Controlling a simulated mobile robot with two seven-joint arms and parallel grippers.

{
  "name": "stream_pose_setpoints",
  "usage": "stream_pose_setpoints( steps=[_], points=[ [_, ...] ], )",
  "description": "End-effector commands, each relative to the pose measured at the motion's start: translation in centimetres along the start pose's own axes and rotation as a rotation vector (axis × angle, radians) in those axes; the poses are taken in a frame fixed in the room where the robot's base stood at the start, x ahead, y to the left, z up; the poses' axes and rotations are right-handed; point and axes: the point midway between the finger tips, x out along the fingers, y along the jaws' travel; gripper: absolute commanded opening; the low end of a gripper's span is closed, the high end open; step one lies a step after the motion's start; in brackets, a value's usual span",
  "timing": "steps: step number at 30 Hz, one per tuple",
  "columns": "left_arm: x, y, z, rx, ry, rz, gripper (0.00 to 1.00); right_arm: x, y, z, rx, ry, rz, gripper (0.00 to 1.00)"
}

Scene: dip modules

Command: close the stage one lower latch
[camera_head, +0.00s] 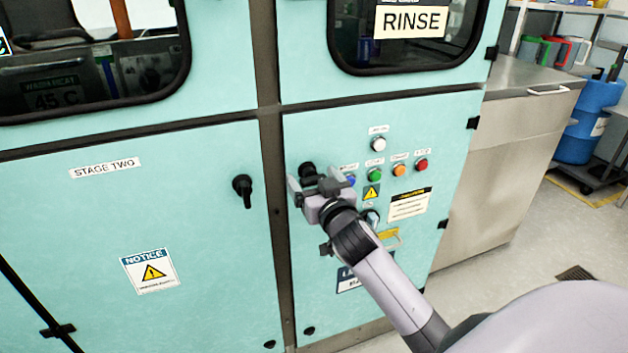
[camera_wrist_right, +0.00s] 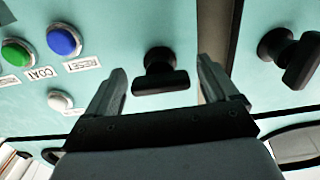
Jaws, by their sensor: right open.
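A black latch (camera_head: 307,170) sits on the teal panel right of the dark post, partly hidden by my right gripper (camera_head: 314,186). In the right wrist view this latch (camera_wrist_right: 160,75) shows as a round base with a bar lying across the picture. It lies between the spread, open fingers of my right gripper (camera_wrist_right: 162,72); I see no clear contact. Another black latch (camera_head: 243,188) is on the door labelled STAGE TWO, its handle pointing down; it also shows in the right wrist view (camera_wrist_right: 290,55). No "stage one" label is readable. My left gripper is out of view.
Coloured buttons (camera_head: 376,176) and a yellow warning sign (camera_head: 372,193) sit just right of the gripper. Windows lie above, one marked RINSE (camera_head: 411,21). A steel counter (camera_head: 520,150) and a blue barrel (camera_head: 590,120) stand right. Open floor lies at the lower right.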

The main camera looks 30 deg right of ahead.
Motion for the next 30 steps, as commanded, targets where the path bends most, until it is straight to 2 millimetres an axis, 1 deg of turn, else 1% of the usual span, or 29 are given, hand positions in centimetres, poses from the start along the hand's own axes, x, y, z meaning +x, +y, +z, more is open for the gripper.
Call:
stream_pose_setpoints(
  steps=[5,6,8,9,10,20,26,30],
  points=[
    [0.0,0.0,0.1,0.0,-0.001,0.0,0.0,0.0,0.0,0.0,0.0,0.0,0.0,0.87],
    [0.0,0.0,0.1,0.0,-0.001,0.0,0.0,0.0,0.0,0.0,0.0,0.0,0.0,0.74],
    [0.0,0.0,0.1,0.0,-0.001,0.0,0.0,0.0,0.0,0.0,0.0,0.0,0.0,0.55],
    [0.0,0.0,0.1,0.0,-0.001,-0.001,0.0,0.0,0.0,0.0,0.0,0.0,0.0,0.42],
    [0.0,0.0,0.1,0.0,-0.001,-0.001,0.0,0.0,0.0,0.0,0.0,0.0,-0.001,0.32],
    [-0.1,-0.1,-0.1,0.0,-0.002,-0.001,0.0,0.0,0.0,0.0,-0.03,-0.001,0.0,0.31],
    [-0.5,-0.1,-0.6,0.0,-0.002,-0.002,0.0,0.0,0.0,-0.1,-0.125,-0.002,0.0,0.31],
    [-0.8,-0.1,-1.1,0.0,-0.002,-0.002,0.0,0.0,0.0,-0.1,-0.236,-0.002,0.0,0.31]
  ],
)
